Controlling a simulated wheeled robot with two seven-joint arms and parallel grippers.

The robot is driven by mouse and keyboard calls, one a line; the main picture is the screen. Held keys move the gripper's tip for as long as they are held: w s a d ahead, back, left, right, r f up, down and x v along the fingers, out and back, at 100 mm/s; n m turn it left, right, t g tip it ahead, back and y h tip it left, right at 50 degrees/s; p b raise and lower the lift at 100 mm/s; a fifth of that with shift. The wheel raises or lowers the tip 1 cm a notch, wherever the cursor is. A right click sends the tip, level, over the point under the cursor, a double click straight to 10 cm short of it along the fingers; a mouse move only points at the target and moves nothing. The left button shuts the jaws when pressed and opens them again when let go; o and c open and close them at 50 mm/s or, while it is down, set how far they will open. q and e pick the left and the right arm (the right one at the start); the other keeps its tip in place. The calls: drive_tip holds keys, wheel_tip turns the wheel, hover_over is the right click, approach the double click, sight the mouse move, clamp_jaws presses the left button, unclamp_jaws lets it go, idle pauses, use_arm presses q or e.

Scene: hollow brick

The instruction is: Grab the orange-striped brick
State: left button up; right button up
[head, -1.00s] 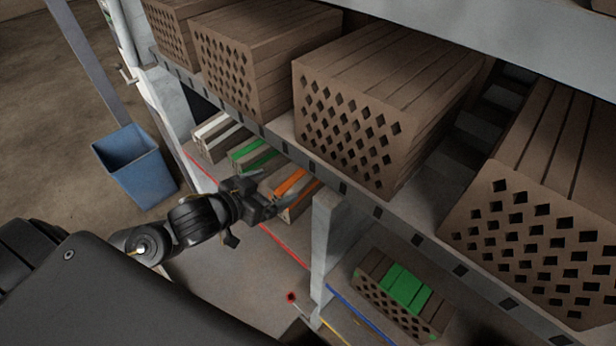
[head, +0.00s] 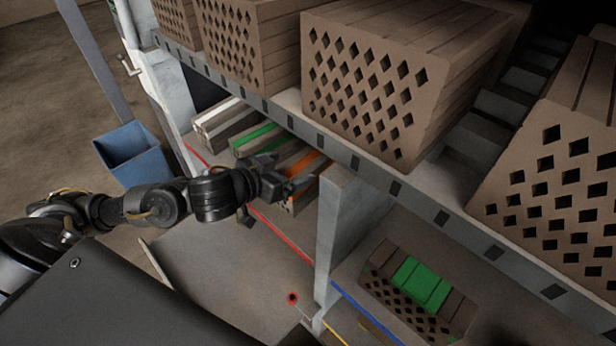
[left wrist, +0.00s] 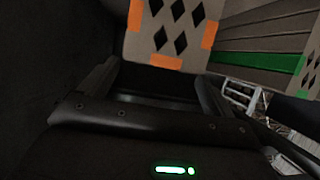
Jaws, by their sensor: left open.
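The orange-striped brick (head: 305,163) lies on the lower shelf under the big hollow bricks in the head view. My left gripper (head: 288,184) is at its near end and hides part of it. In the left wrist view its end face (left wrist: 172,30), with diamond holes and orange patches, fills the top middle. My left gripper (left wrist: 160,82) is open there, with the face just beyond its fingers. I cannot tell whether they touch it. My right gripper is not in view.
A green-striped brick (head: 258,139) and a white-striped brick (head: 222,118) lie to the left on the lower shelf. A grey post (head: 330,235) stands close on the right. Another green-striped brick (head: 418,285) is beyond it. The upper shelf edge (head: 320,141) overhangs.

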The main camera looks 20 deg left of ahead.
sight(303, 163)
use_arm(q)
drive_tip(key=x, duration=0.5)
drive_tip(key=shift+w+d+r, duration=0.1)
drive_tip(key=shift+w+d, duration=0.05)
drive_tip(key=c, duration=1.9)
drive_tip(key=shift+r, duration=0.1)
clamp_jaws()
